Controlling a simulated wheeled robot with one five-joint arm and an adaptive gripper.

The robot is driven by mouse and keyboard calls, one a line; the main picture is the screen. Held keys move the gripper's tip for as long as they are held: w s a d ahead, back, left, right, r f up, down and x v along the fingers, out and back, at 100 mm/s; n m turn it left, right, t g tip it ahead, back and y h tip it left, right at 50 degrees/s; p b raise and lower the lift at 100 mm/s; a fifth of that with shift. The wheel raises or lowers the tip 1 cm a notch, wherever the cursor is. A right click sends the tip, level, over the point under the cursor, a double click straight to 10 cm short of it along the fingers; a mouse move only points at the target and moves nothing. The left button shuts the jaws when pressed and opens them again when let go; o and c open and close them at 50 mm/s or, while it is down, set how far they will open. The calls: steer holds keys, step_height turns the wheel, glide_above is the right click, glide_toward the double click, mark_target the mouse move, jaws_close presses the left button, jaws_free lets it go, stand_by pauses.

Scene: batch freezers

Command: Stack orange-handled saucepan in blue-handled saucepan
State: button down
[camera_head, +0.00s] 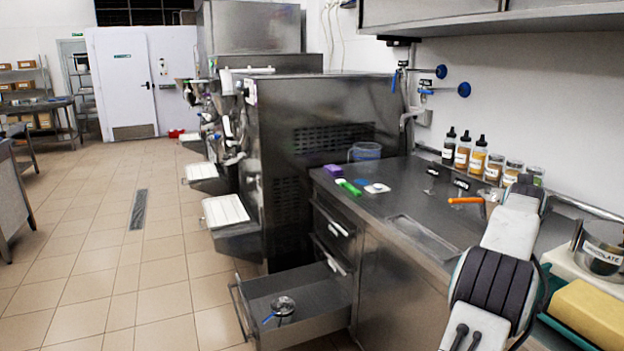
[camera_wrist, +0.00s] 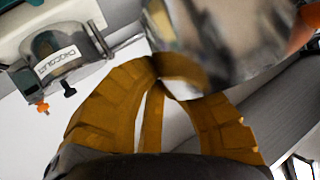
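The blue-handled saucepan (camera_head: 283,306) sits in the open drawer in the head view, its blue handle toward the lower left. The orange-handled saucepan is mostly hidden behind my arm in the head view; its orange handle (camera_head: 466,200) sticks out to the left over the counter. In the wrist view its metal body (camera_wrist: 225,40) is large and blurred at the top, with orange at the right edge. My gripper (camera_wrist: 180,78) has its brown fingertips together at the pan's wall and appears shut on it. The exact grip is partly hidden.
The open drawer (camera_head: 250,318) juts out below the counter (camera_head: 400,215). A chocolate-labelled pot (camera_head: 602,258) and a yellow block (camera_head: 590,314) are at the right. Several bottles (camera_head: 463,152) and jars line the wall. The tiled floor left of the drawer is clear.

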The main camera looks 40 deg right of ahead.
steer(key=w+a+f+n+t+y+p, duration=0.1)
steer(key=w+a+f+n+t, duration=0.1)
steer(key=w+a+f, duration=0.75)
steer(key=w+a+f+n+t+y+p, duration=0.1)
steer(key=w+a+f+n+t+y, duration=0.15)
steer(key=w+a+f, duration=0.7)
steer(key=w+a+f+n+t+y+p, duration=0.15)
steer(key=w+a+f+t, duration=0.35)
steer(key=a, duration=0.8)
steer(key=w+a+f+n+y+p, duration=0.1)
steer(key=w+a+n+y, duration=0.3)
steer(key=a, duration=1.5)
steer(key=w+a+n+t+y+p, duration=0.1)
steer(key=w+a+n+y+p, duration=0.2)
steer(key=a, duration=1.6)
steer(key=w+n+y, duration=0.1)
steer(key=w+n, duration=0.1)
steer(key=w, duration=0.2)
steer(key=shift+f+n, duration=0.3)
steer(key=shift+f, duration=0.1)
